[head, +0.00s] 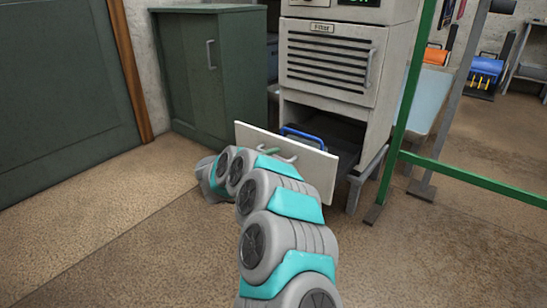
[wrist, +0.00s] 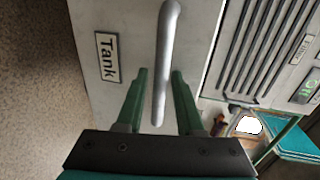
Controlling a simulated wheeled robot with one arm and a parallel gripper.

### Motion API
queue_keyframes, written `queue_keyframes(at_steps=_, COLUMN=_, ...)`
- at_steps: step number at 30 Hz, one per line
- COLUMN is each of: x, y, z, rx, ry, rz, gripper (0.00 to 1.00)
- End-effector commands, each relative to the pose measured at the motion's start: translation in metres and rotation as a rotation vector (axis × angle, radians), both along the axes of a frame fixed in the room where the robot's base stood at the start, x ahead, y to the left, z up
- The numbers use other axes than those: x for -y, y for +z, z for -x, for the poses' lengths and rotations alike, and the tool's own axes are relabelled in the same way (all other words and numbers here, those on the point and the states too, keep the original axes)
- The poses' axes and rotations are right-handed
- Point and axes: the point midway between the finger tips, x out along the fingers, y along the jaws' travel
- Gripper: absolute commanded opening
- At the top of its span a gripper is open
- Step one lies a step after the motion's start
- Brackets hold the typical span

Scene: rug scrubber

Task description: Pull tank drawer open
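The tank drawer's pale front panel (head: 315,163) stands well out from the lower bay of the grey machine in the head view. Its face with a "Tank" label (wrist: 107,57) shows in the wrist view. A blue bar handle (head: 303,133) shows behind the panel, inside the drawer. The drawer's grey pull handle (wrist: 166,50) runs between the green fingers of my gripper (wrist: 160,73). The fingers are apart, one on each side of the bar, with slim gaps showing. In the head view, my arm hides most of the gripper and part of the panel.
The machine's upper "Filter" door (head: 328,62) is shut above the bay. A green cabinet (head: 215,75) stands to the left. A green metal frame (head: 402,120) stands close on the right. The brown floor (head: 110,235) on the left is clear.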

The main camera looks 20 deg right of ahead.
Motion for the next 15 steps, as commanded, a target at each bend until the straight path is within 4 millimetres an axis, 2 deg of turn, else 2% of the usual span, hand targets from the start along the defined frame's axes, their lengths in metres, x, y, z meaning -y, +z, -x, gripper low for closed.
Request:
queue_keyframes(at_steps=1, x=0.0001, y=0.0000, z=0.0000, rx=0.000, ry=0.000, rz=0.000, gripper=0.43)
queue_keyframes(at_steps=3, x=0.0003, y=0.0000, z=0.0000, rx=0.000, ry=0.000, rz=0.000, gripper=0.50)
queue_keyframes(at_steps=11, x=-0.0002, y=0.0003, z=0.0004, rx=0.000, ry=-0.001, rz=0.000, gripper=0.50)
queue_keyframes(at_steps=15, x=-0.0067, y=0.0016, z=0.0043, rx=-0.002, ry=0.002, rz=-0.001, gripper=0.50)
